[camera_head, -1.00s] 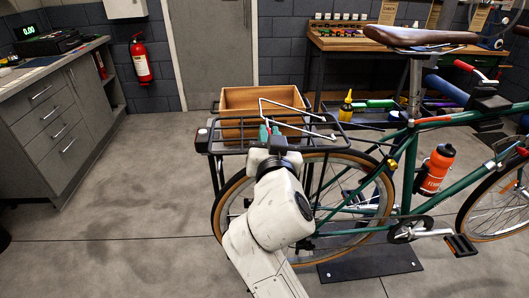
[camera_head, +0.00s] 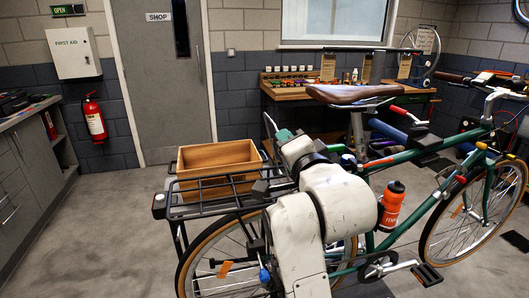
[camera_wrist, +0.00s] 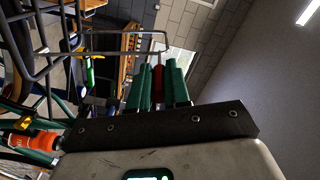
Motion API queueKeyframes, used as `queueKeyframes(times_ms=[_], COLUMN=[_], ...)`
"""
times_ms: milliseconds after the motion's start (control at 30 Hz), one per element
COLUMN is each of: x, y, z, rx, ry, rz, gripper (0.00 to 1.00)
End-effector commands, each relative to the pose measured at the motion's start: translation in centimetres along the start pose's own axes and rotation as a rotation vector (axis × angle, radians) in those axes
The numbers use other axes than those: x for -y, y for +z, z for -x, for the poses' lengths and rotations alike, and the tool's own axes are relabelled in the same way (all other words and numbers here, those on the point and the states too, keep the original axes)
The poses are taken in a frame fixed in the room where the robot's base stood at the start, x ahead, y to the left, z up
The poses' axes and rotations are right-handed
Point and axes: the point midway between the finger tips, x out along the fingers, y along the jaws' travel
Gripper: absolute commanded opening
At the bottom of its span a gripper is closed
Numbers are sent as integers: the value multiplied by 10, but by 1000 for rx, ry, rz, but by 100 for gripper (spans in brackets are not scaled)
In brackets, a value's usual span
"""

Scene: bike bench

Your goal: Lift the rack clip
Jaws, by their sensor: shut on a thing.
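The rack clip is a thin pale wire loop on the rear rack (camera_head: 205,183) of the green bike. Part of its wire (camera_head: 268,119) stands up beside my gripper (camera_head: 284,136) in the head view. The wire (camera_wrist: 125,32) also crosses ahead of the fingers in the wrist view. My gripper's green fingers (camera_wrist: 157,72) are shut around a red piece (camera_wrist: 157,84), which looks like the clip's grip. My arm hides the lower part of the clip and its hinge in the head view.
A wooden crate (camera_head: 216,160) sits at the rack, left of my gripper. The brown saddle (camera_head: 345,95) and bike frame are close on the right. A workbench (camera_head: 300,97) stands behind. Floor on the left is open.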

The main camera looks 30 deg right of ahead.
Motion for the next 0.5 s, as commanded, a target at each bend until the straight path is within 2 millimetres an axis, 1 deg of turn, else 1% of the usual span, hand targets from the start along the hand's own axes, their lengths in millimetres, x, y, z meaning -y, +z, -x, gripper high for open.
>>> queueKeyframes(times_ms=[33,200,333,500], x=[0,-9,-16,-24], y=[-11,-36,-51,-64], z=[0,0,0,0], rx=[-6,-6,-5,-5], ry=[-4,-3,-2,-3], rz=[-45,-185,-272,-359], gripper=[0,0,0,0])
